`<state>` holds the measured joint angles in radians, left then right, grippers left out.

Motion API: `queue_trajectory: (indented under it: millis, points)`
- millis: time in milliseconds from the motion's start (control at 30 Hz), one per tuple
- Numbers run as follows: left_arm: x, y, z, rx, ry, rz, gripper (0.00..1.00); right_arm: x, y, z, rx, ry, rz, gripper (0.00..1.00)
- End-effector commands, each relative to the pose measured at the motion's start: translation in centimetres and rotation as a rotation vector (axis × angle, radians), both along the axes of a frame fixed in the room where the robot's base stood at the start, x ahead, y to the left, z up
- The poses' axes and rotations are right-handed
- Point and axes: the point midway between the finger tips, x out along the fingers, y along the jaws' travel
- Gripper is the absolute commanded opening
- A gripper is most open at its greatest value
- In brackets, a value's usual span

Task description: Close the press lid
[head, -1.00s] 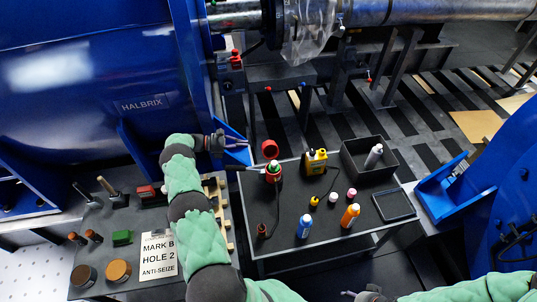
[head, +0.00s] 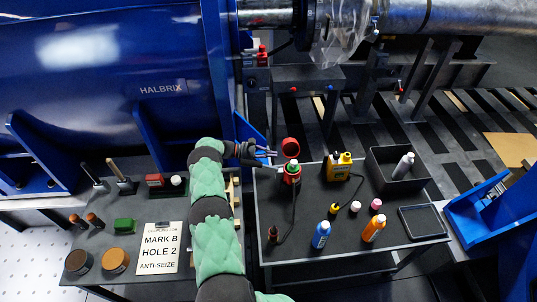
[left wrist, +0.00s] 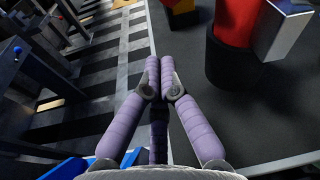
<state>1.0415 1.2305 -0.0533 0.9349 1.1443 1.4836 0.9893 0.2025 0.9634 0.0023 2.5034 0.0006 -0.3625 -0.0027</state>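A small red press (head: 292,177) with a green top part stands at the left back of the dark table. Its round red lid (head: 290,147) shows tilted up behind the body, so it is open. My left gripper (head: 272,153) is just left of the lid, at about its height, and looks apart from it. In the left wrist view, its purple fingers (left wrist: 160,75) lie together with nothing between them. A large red body (left wrist: 232,40) beside a grey block, likely the press, shows right of the fingers there. My right gripper is out of view.
The dark table (head: 340,240) also holds a yellow container (head: 338,166), several bottles, an open black bin (head: 400,182) and a flat black tray (head: 422,222). A side bench with a sign (head: 160,248) is at left. Blue machinery stands behind.

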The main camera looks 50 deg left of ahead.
Motion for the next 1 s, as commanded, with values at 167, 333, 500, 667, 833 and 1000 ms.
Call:
queue_trajectory:
  millis: [167,333,500,667,833,1000]
  points:
    - [2.5,-2.5,-0.8,-0.001,0.000,-0.003,0.00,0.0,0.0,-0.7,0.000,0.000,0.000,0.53]
    - [4.7,-4.5,-1.3,0.000,-0.001,-0.003,0.00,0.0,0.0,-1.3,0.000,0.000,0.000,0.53]
    - [4.7,-3.7,1.1,0.003,-0.001,0.001,0.00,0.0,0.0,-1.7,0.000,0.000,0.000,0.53]
    - [4.8,-3.4,2.3,0.002,0.000,0.001,0.00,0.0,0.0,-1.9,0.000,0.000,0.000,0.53]
    - [4.8,-3.3,2.6,-0.001,0.001,0.000,0.00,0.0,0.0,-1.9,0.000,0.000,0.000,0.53]
    - [4.8,-3.3,2.7,0.000,0.000,0.001,0.00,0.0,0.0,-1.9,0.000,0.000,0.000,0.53]
